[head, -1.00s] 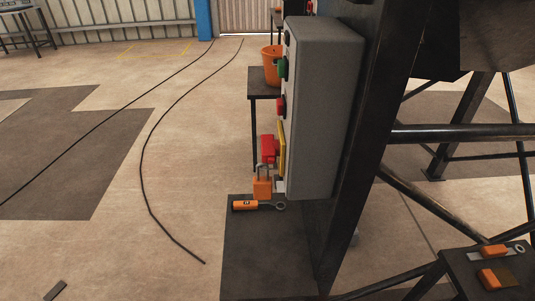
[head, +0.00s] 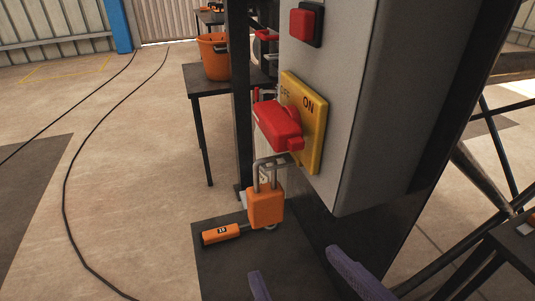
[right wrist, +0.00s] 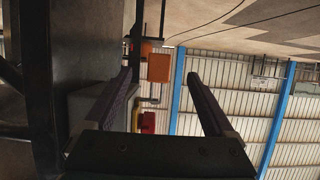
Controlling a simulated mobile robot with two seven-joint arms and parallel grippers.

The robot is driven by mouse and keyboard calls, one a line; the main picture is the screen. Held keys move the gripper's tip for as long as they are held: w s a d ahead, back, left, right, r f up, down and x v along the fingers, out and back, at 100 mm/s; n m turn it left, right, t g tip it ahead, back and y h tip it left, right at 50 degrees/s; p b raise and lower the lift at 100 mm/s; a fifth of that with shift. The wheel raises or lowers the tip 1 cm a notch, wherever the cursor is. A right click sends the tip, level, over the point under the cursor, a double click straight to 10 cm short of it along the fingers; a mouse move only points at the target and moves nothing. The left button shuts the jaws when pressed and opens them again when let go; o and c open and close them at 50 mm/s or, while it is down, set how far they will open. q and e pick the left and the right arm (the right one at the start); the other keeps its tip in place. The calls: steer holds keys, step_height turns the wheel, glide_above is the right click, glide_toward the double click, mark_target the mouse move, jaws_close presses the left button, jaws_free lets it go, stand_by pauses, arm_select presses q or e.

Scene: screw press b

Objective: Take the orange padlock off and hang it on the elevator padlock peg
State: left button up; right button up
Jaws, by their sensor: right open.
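The orange padlock (head: 265,206) hangs upright by its grey shackle just below the red switch handle (head: 277,127) on a yellow OFF/ON plate (head: 303,125). What the shackle passes through is not clear. My right gripper (head: 294,262) is open and empty, its two purple fingers below and to the right of the padlock in the head view. In the right wrist view the padlock body (right wrist: 159,68) shows between the fingers (right wrist: 158,76), beyond them and apart. My left gripper is not in view. I cannot make out the elevator padlock peg.
A grey control box (head: 385,110) with a red button (head: 305,22) carries the switch. A black shelf (head: 225,268) below holds an orange-handled tool (head: 220,234). An orange bucket (head: 213,57) stands on a table behind. Open floor lies to the left.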

mark_target(268, 212)
steer(key=x, duration=0.3)
steer(key=r+b+x, duration=0.1)
steer(key=x, duration=0.2)
steer(key=r+x, duration=0.1)
steer(key=x, duration=0.2)
steer(key=shift+w+a+f, duration=0.1)
steer(key=shift+w+a, duration=0.15)
steer(key=shift+w, duration=0.45)
steer(key=shift+b+x, duration=0.4)
steer(key=shift+x, duration=0.35)
jaws_close()
steer(key=c, duration=0.7)
jaws_free()
jaws_close()
steer(key=o, duration=0.7)
jaws_free()
